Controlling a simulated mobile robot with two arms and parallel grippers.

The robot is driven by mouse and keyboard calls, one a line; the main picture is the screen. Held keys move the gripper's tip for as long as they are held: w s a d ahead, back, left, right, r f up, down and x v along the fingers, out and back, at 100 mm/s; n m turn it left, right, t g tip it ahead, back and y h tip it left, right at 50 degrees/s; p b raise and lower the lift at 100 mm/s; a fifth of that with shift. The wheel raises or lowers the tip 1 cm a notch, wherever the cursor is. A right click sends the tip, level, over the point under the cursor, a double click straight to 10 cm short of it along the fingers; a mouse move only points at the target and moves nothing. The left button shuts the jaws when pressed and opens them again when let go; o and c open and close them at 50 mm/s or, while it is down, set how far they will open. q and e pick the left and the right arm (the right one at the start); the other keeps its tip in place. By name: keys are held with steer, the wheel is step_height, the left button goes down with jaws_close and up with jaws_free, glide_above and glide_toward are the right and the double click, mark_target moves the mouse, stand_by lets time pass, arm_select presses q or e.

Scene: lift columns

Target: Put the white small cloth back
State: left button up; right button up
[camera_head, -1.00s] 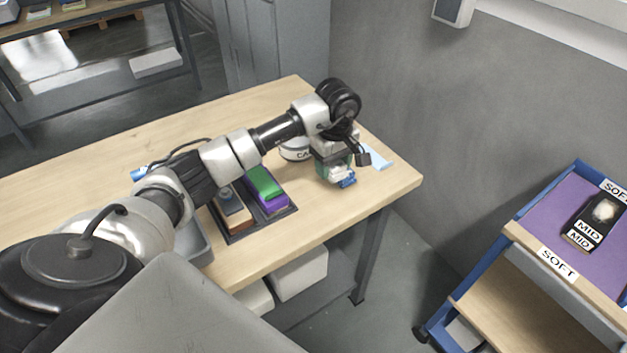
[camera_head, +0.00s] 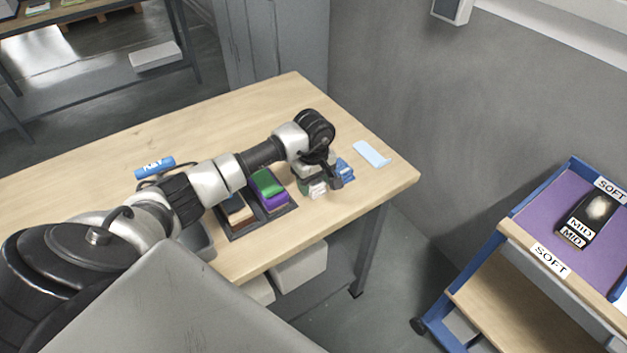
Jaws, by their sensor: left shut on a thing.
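My left gripper (camera_head: 315,186) is low over the right part of the wooden table, shut on a small white cloth (camera_head: 318,190). The gripper hides part of the cloth, and I cannot tell whether it touches the table. A dark tray (camera_head: 284,214) is just left of the gripper. In it are a green piece (camera_head: 266,183) over a purple one and a tan-brown stack (camera_head: 237,210). A folded blue thing (camera_head: 345,170) is just right of the gripper. My right gripper is not in view.
A light blue flat piece (camera_head: 371,153) lies near the table's right edge. A blue labelled roll (camera_head: 155,167) lies behind my arm. A grey bin (camera_head: 197,241) is partly hidden by my arm. A blue trolley (camera_head: 513,217) stands at the right, apart from the table.

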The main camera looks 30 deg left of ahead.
arm_select(q)
steer(key=o, duration=0.8)
steer(key=shift+f, duration=0.1)
steer(key=shift+r, duration=0.3)
steer(key=shift+r+b, duration=1.1)
steer(key=shift+r, duration=4.75)
